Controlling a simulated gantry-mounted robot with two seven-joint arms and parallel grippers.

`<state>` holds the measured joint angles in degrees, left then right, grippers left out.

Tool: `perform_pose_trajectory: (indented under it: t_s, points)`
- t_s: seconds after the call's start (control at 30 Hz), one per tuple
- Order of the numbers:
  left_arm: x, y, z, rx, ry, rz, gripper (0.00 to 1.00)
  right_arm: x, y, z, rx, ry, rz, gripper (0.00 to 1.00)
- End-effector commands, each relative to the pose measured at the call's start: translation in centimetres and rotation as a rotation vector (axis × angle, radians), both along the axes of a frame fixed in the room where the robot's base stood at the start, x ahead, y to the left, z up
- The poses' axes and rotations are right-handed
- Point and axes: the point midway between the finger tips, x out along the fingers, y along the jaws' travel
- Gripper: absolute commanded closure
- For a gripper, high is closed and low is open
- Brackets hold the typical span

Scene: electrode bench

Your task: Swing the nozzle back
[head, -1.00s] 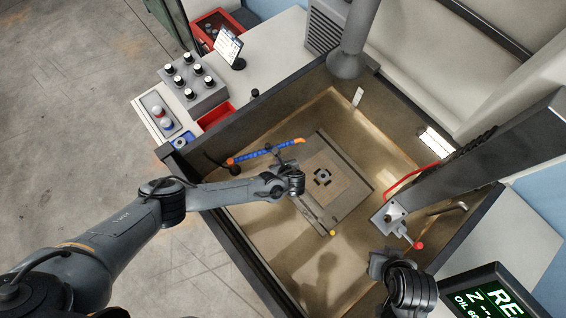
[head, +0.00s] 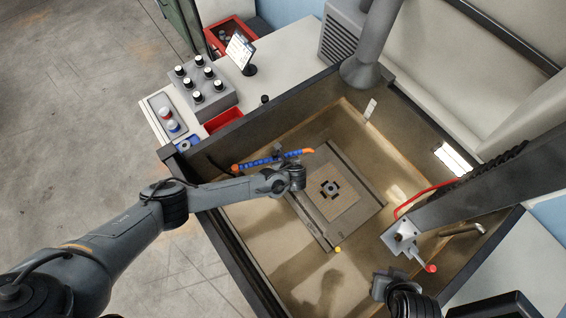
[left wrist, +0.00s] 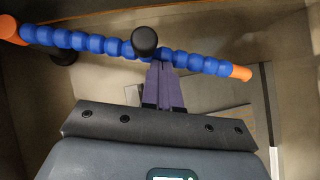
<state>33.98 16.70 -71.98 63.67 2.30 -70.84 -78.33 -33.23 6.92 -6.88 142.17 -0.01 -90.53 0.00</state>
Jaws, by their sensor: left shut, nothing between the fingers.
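The nozzle (head: 262,162) is a blue segmented hose with orange ends, reaching from the tank's left wall over the back edge of the plate. In the left wrist view the hose (left wrist: 100,44) runs across the top, its orange tip (left wrist: 240,73) at right. A black knob (left wrist: 144,40) stands in front of the hose. My left gripper (head: 281,152) is shut and empty. In the left wrist view its fingers (left wrist: 161,70) are together just below the hose and knob; contact cannot be told. My right gripper (head: 384,283) is at the lower right, its jaws unclear.
The tank (head: 240,255) has a plate (head: 320,200) with a square workpiece (head: 345,204) inside. A machine head (head: 404,236) with a red-tipped rod and red cable hangs at right. A grey column (head: 372,45) stands at the back.

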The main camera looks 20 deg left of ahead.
Motion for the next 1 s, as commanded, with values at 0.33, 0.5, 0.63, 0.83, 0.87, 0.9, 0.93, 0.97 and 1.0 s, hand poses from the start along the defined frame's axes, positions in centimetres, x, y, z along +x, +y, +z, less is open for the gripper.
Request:
perform_pose_trajectory:
  t_s: [0.33,0.5,0.63,0.83,0.87,0.9,0.93,0.97,1.0]
  points:
    - [4.9,3.6,-0.2,0.001,-0.002,0.239,1.0,0.0,0.1,-3.6,0.005,0.004,-0.005,1.0]
    - [5.2,4.0,0.0,0.0,-0.001,0.236,1.0,0.0,0.1,-3.5,0.005,0.003,-0.004,1.0]
    - [5.2,4.0,0.0,0.0,-0.001,0.236,1.0,0.0,0.1,-3.4,0.004,0.001,-0.003,1.0]
    - [5.1,4.0,0.1,0.001,-0.001,0.237,1.0,0.0,-0.1,-3.3,-0.003,0.001,0.001,1.0]
    - [5.1,3.9,0.2,0.001,-0.001,0.236,1.0,0.0,-0.1,-3.2,-0.003,0.001,0.002,1.0]
    - [4.9,3.7,0.2,0.001,-0.001,0.235,1.0,0.0,-0.1,-3.0,-0.004,0.0,0.003,1.0]
    - [4.8,3.6,0.3,0.0,0.0,0.235,1.0,0.0,-0.1,-2.9,-0.004,0.0,0.003,1.0]
    - [4.7,3.4,0.4,0.0,0.0,0.235,1.0,0.0,-0.1,-2.7,-0.004,0.0,0.003,1.0]
    - [4.5,3.1,0.5,0.0,0.0,0.235,1.0,0.0,-0.1,-2.4,-0.004,0.0,0.003,1.0]
